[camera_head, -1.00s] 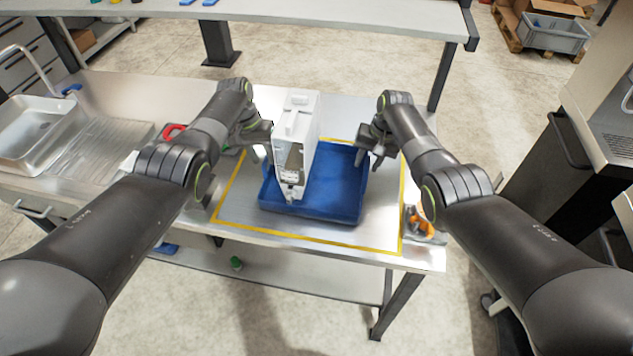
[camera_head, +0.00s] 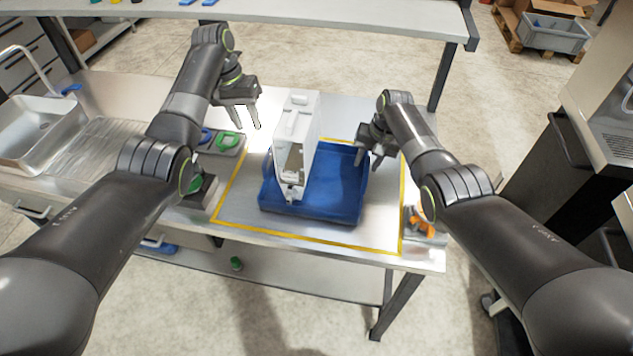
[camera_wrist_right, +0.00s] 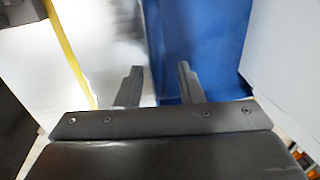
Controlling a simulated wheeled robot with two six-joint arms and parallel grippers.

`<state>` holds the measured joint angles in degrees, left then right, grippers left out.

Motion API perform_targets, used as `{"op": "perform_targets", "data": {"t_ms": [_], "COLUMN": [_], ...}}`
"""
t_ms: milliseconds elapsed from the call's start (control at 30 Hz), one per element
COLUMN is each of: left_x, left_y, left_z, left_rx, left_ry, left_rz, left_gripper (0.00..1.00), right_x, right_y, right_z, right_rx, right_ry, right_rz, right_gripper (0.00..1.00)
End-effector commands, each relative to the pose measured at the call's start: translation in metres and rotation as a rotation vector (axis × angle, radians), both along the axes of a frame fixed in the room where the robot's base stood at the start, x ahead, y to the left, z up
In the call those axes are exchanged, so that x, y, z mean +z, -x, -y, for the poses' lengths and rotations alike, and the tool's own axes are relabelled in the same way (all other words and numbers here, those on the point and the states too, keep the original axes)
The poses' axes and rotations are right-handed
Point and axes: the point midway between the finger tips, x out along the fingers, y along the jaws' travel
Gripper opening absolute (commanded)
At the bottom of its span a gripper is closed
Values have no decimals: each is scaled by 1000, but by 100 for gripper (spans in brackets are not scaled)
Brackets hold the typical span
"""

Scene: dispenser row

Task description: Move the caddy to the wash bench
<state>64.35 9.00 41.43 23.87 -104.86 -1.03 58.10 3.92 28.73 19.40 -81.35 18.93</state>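The caddy appears to be the blue tray (camera_head: 335,208); it stands on the metal bench top (camera_head: 255,222) inside a yellow-taped outline. A tall white dispenser-like box (camera_head: 297,130) stands upright in its left part. My left gripper (camera_head: 248,127) is open and empty, raised to the left of and behind the white box. My right gripper (camera_head: 369,158) is at the tray's right rim. In the right wrist view its fingers (camera_wrist_right: 158,85) are apart, with the tray's edge (camera_wrist_right: 160,60) running between them. I cannot tell whether they touch the wall.
The sink (camera_head: 40,130) with its drainboard is at the bench's left end. A holder with blue and green rings (camera_head: 225,143) sits beside my left arm. An orange-handled item (camera_head: 422,222) lies at the right edge. Another table (camera_head: 330,15) stands behind.

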Motion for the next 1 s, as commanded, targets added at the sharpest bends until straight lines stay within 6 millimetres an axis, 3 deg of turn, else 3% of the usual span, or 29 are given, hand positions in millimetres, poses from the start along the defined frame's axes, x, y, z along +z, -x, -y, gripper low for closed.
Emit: {"op": "perform_targets", "data": {"t_ms": [267,700,1000], "left_x": [1,0,0], "left_y": [0,0,0], "left_z": [0,0,0], "left_rx": [0,-1,-1], "left_ry": [0,0,0], "left_rz": [0,0,0], "left_gripper": [34,34,34], "right_x": [24,102,116], "right_y": [0,3,5], "right_z": [5,21,23], "right_rx": [-2,-2,0], "right_ry": [0,1,0], "right_rz": [3,3,0], "right_gripper": [34,34,34]}}
